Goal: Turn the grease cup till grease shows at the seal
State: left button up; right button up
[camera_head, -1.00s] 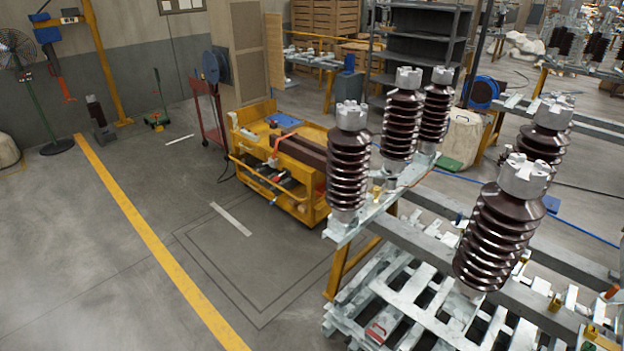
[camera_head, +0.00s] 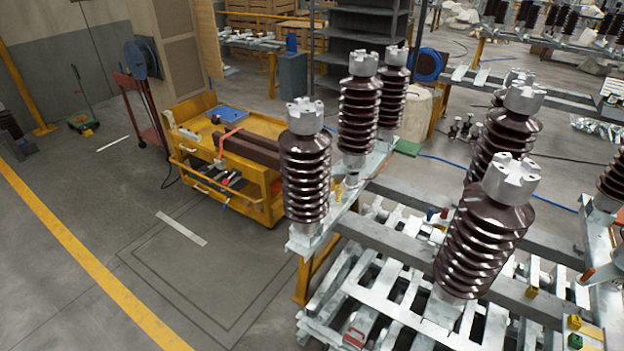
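Neither of my grippers is in view. Brown ribbed insulators with grey metal caps stand on grey steel frames; one is at the near right (camera_head: 485,240), one at the left end (camera_head: 305,170). A small yellow fitting (camera_head: 338,191) sits on the left frame beside the insulators. Another small yellow piece (camera_head: 531,292) is on the near right beam, and a yellow block (camera_head: 574,322) and a green block (camera_head: 575,341) lie at the lower right edge. I cannot tell which of these, if any, is the grease cup. No grease or seal can be made out.
A yellow cart (camera_head: 230,165) with brown bars stands left of the frames. White slatted pallets (camera_head: 370,290) fill the space under the frames, with a red-and-white item (camera_head: 355,338) on them. A red trolley (camera_head: 148,130) stands behind. The floor at left is clear around a yellow line (camera_head: 85,255).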

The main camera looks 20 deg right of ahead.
aim_at(338, 190)
jog(key=z, duration=0.1)
jog(key=i, duration=0.8)
jog(key=z, duration=1)
jog(key=i, duration=0.65)
jog(key=z, duration=0.75)
